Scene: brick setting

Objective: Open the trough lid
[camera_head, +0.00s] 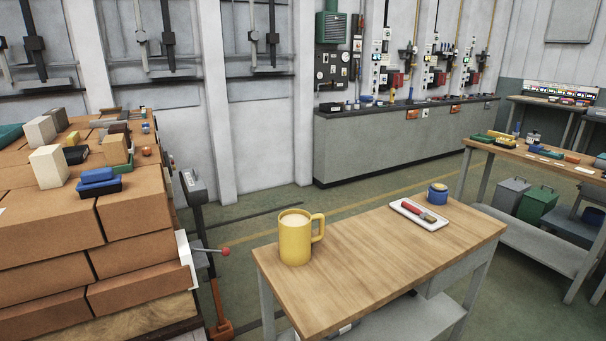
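I cannot make out a thing that is plainly a trough with a lid. A long grey bench-like casing (405,140) with a dark top runs along the back wall; whether it is the trough, I cannot tell. A small grey box (196,187) stands beside the brick stack, with a red-knobbed lever (224,251) below it; what it belongs to is unclear. My gripper is not in view.
A wooden table (370,267) in front bears a yellow mug (296,238), a white tray (419,214) and a blue jar (437,194). A tall brick stack (135,205) fills the left. A workbench (540,162) stands right. Green floor (330,207) lies open between.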

